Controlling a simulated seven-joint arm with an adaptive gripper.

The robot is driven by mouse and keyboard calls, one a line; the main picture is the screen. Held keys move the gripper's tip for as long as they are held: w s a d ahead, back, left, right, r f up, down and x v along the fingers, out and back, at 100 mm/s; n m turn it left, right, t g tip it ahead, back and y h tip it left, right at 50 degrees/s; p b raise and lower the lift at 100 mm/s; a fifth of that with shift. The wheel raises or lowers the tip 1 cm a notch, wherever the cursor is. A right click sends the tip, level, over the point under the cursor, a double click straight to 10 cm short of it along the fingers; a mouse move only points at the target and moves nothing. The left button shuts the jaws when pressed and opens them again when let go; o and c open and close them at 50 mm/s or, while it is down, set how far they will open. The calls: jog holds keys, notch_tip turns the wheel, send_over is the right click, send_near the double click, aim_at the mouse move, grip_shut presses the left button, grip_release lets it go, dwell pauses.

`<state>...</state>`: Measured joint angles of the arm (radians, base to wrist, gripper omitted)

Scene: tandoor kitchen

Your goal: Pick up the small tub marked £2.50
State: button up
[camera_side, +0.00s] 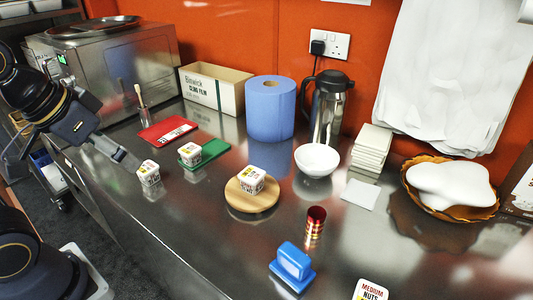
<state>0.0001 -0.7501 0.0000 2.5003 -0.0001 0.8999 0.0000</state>
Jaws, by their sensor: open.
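Several small white tubs with printed labels are on the steel counter. One tub (148,173) stands directly on the counter near its front edge. Another tub (190,153) sits on a green board (212,147). A third tub (251,179) sits on a round wooden board (236,202). A fourth tub (371,290), labelled "MEDIUM NUTS", is cut off by the bottom edge. The prices are too small to read, so I cannot tell which is marked £2.50. My gripper (128,162) is open and empty, just left of the first tub; I cannot tell whether they touch.
A red board (165,132) lies behind the first tub. A blue paper roll (270,110), flask (328,105) and white bowl (317,159) stand farther back. A red cylinder (315,228) and blue stamp-like object (292,266) stand front right. Bare counter lies front centre.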

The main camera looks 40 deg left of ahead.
jog(key=shift+o, duration=1.2)
